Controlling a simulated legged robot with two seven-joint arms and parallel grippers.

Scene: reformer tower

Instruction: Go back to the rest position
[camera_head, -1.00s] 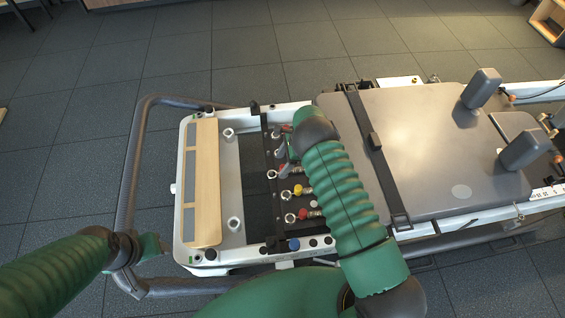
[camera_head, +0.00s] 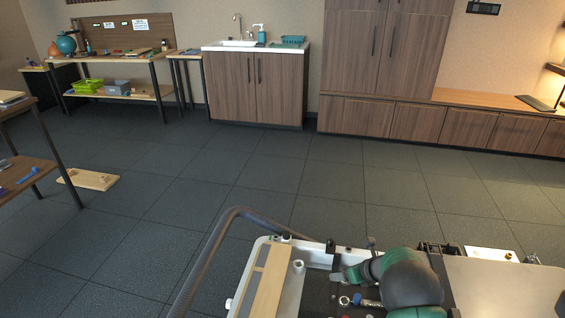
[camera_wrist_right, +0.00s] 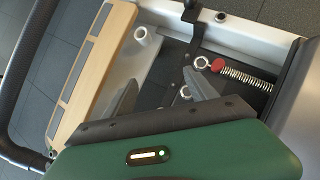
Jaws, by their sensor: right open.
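My right gripper (camera_head: 340,279) is over the spring end of the reformer, with my green arm behind it at the bottom of the head view. In the right wrist view my right gripper (camera_wrist_right: 158,90) has its two grey fingers apart and nothing between them. A coil spring (camera_wrist_right: 245,78) with a red part and a ring end lies beyond the fingers, to their right. A spring (camera_head: 370,303) with a blue part shows below the gripper in the head view. My left gripper is out of view.
The reformer's wooden footboard (camera_head: 268,285) and dark tube rail (camera_head: 205,262) are to the left, its grey carriage (camera_head: 500,285) to the right. The tiled floor beyond is mostly clear. A sink cabinet (camera_head: 255,85) and a wooden wardrobe (camera_head: 375,60) stand at the back.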

